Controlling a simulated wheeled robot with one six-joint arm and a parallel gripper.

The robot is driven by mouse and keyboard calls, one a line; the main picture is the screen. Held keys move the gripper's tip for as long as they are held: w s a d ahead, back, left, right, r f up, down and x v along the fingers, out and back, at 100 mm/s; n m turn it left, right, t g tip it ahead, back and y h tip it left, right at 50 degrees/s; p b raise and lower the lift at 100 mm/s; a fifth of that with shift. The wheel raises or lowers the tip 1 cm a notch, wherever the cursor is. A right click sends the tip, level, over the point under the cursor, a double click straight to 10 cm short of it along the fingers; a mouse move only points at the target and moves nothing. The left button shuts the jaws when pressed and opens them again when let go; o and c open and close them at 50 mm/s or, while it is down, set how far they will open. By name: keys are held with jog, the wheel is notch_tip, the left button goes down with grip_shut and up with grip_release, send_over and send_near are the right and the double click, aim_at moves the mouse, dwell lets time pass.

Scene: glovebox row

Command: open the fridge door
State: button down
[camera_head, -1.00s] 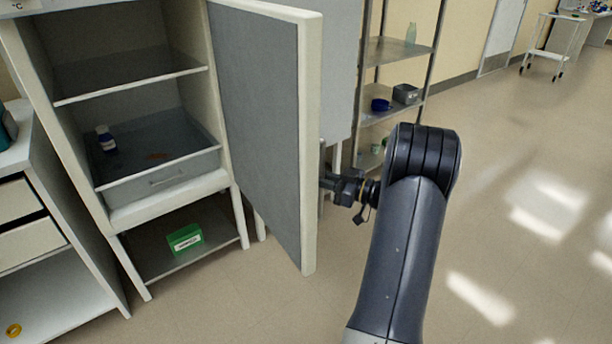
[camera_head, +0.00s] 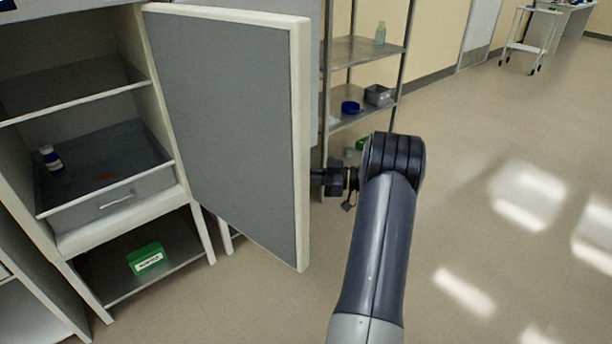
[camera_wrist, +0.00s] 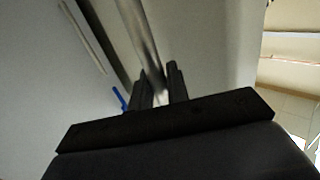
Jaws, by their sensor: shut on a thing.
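The fridge door (camera_head: 232,125) stands wide open in the head view, its grey inner face with a pale rim turned towards me. The fridge body (camera_head: 178,160) is to its left, with its inside in view. My gripper (camera_head: 318,178) is at the door's outer side, past its free edge, and its tips are hidden behind the door there. In the wrist view my gripper (camera_wrist: 160,85) is shut on a metal bar, the door handle (camera_wrist: 138,35), with one finger on each side of it.
Inside the fridge are a shelf (camera_head: 75,82), a drawer (camera_head: 112,200) and a small white-and-blue bottle (camera_head: 51,158). A green box (camera_head: 147,258) lies beneath. A metal rack (camera_head: 362,90) stands behind the door. The floor (camera_head: 500,270) at right is clear.

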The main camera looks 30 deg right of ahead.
jog(key=shift+w+r, duration=0.1)
jog(key=c, duration=1.4)
grip_release()
jog(key=shift+a, duration=0.1)
jog(key=shift+c, duration=0.2)
jog(key=v, duration=1.1)
jog(key=shift+w+a, duration=0.15)
jog(key=x, duration=1)
jog(key=shift+a, duration=0.3)
jog(key=shift+a, duration=0.1)
